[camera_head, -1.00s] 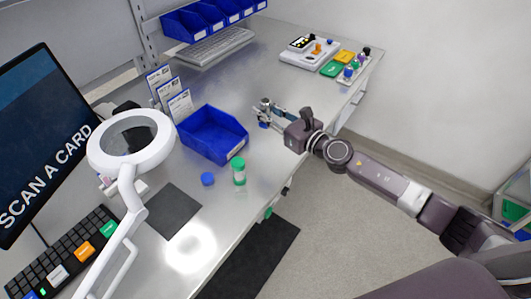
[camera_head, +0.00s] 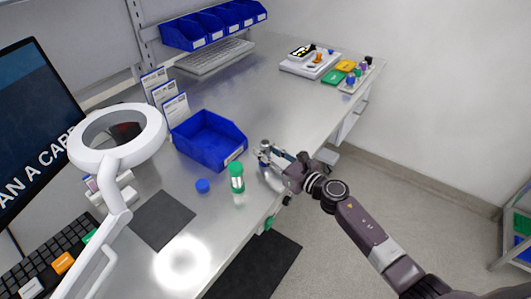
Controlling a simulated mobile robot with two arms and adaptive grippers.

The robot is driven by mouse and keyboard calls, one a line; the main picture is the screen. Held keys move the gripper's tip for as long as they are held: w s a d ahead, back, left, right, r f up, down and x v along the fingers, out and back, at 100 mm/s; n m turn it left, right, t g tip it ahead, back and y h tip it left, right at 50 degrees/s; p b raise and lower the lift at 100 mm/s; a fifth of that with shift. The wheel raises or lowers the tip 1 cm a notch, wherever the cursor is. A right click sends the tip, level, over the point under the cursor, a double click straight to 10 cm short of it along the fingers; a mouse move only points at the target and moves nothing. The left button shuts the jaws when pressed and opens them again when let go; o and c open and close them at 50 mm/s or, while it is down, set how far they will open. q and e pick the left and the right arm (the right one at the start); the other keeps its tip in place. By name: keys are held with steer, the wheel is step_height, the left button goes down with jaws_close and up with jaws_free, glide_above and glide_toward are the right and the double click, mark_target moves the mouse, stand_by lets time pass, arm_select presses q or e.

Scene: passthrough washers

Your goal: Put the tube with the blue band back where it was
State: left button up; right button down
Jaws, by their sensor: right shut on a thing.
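My right gripper (camera_head: 265,153) is above the bench, just right of the blue bin, with its fingers shut on a small tube. The tube is mostly hidden by the fingers. A bit of blue at the fingertips fits the tube with the blue band, but it is too small to be sure. A rack (camera_head: 347,88) holding several small tubes with coloured tops stands at the far right corner of the bench. My left gripper is not in view.
The blue bin (camera_head: 226,162) is left of my gripper. A white device (camera_head: 310,65) and green and yellow blocks (camera_head: 332,77) are by the rack. Bench between is clear.

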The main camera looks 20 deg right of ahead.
steer(key=shift+f, duration=0.15)
steer(key=c, duration=1.7)
jaws_free()
steer(key=shift+o, duration=0.2)
steer(key=shift+r, duration=0.4)
steer(key=v, duration=0.3)
steer(key=b+v, duration=0.1)
steer(key=v, duration=0.3)
steer(key=b+v, duration=0.1)
steer(key=v, duration=0.2)
steer(key=shift+s+d+f, duration=0.15)
steer(key=shift+s+f, duration=0.15)
steer(key=shift+f, duration=0.05)
steer(key=shift+s+d+r+b, duration=0.2)
steer(key=shift+s+d+b, duration=0.15)
steer(key=shift+s, duration=0.3)
steer(key=shift+a, duration=0.1)
